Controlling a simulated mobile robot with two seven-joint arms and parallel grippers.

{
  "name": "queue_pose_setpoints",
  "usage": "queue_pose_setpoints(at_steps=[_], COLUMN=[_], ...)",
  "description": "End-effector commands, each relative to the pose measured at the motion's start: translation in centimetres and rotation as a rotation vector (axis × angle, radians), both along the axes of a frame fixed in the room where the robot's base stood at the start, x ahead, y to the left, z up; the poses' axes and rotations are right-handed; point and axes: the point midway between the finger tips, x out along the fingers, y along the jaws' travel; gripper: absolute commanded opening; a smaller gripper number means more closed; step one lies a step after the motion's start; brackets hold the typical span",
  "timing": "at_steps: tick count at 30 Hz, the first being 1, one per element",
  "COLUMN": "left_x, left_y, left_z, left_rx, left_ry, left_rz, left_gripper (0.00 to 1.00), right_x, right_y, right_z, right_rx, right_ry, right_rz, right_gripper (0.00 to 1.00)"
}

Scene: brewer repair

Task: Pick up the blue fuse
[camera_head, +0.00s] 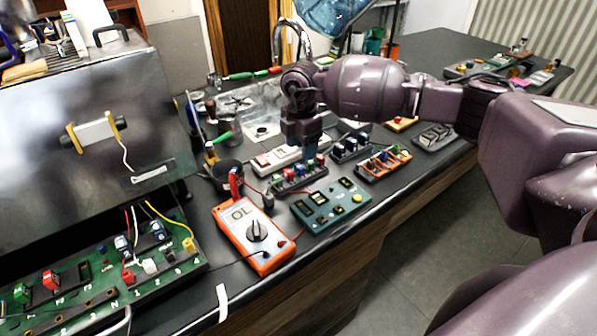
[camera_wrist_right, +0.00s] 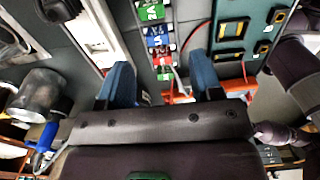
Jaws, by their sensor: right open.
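My right gripper (camera_head: 308,154) hangs pointing down over a small fuse rack (camera_head: 298,180) on the workbench. The blue fuse (camera_wrist_right: 157,37) sits upright in the rack there, between a green fuse (camera_wrist_right: 150,11) and a red fuse (camera_wrist_right: 161,50). It lies ahead of the fingertips and is not touched. My left gripper is out of view.
An orange multimeter (camera_head: 256,236) and a green board (camera_head: 330,204) lie in front of the rack. Other racks (camera_head: 384,163) stand close on the right. The open brewer with its circuit board (camera_head: 90,285) is on the left. A dark cup (camera_head: 227,174) stands nearby.

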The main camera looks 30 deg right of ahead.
Motion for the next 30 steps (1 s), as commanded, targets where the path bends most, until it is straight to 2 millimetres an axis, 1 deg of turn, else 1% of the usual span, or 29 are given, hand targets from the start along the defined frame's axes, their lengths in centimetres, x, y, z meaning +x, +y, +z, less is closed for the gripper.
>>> queue_pose_setpoints(at_steps=[1, 3, 8, 11, 19, 22, 27, 29, 30], left_x=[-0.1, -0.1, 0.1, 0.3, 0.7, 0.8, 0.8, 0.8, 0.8], left_y=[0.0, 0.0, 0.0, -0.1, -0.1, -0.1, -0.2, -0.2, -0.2], left_z=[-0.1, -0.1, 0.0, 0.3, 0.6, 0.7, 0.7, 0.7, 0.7], left_rx=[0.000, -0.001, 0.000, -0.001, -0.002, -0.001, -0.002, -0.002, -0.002], left_ry=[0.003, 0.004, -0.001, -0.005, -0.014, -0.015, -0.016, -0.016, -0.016], left_rz=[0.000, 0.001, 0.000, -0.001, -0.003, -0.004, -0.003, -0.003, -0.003], left_gripper=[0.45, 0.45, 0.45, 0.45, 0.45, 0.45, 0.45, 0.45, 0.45], right_x=[0.0, 0.0, 0.0, 0.0, 0.2, 0.2, 0.2, 0.2, 0.2], right_y=[0.0, 0.0, 0.1, 0.2, 0.3, 0.3, 0.3, 0.3, 0.3], right_z=[-0.8, -1.5, -2.3, -3.2, -6.7, -7.1, -7.1, -7.1, -7.1], right_rx=[0.001, 0.001, 0.001, 0.002, 0.002, 0.001, 0.001, 0.001, 0.002], right_ry=[0.001, 0.000, 0.000, 0.001, 0.000, -0.001, -0.002, -0.002, -0.002], right_rz=[0.000, 0.000, 0.002, 0.002, 0.001, 0.001, 0.002, 0.002, 0.002], right_gripper=[0.60, 0.60, 0.60, 0.60, 0.60, 0.60, 0.60, 0.50, 0.44])
